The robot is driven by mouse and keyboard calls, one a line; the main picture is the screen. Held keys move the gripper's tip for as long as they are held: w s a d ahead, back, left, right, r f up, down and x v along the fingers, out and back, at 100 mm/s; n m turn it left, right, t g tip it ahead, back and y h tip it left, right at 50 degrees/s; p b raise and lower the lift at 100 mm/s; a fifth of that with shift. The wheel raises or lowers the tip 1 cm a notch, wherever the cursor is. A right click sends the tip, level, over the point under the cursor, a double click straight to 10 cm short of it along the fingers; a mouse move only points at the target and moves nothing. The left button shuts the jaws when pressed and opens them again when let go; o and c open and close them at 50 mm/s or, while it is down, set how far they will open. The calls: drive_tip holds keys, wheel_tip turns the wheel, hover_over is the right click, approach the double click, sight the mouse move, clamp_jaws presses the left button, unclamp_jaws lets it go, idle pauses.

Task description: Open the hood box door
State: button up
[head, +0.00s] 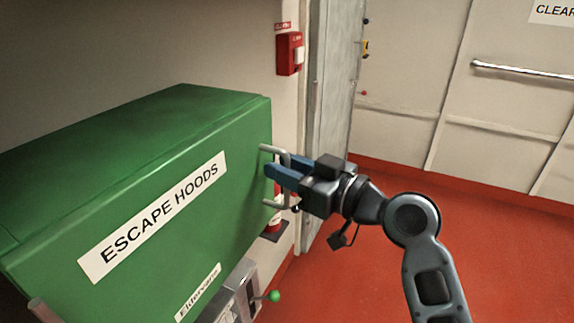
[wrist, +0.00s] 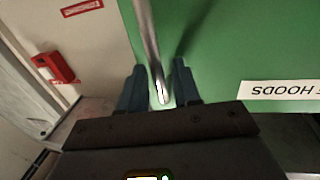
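The green hood box (head: 130,170) is labelled "ESCAPE HOODS", and its front door (head: 190,235) looks closed. A grey metal bar handle (head: 278,149) stands out at the right end of the door. My gripper (head: 273,170) is at this handle, its blue fingers pointing at the door. In the wrist view, the handle (wrist: 148,35) runs between the two fingers of my gripper (wrist: 158,72). The fingers are apart, with a gap visible beside the bar, so they are around it but not clamped. Part of the handle is hidden behind the fingers in the head view.
A red alarm box (head: 290,54) is on the wall beyond the hood box. A grey door edge (head: 333,110) stands behind my gripper. A grey box with a green knob (head: 274,296) sits below. The red floor (head: 350,285) at right is clear.

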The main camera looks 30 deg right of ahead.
drive_tip(key=shift+c, duration=0.4)
clamp_jaws()
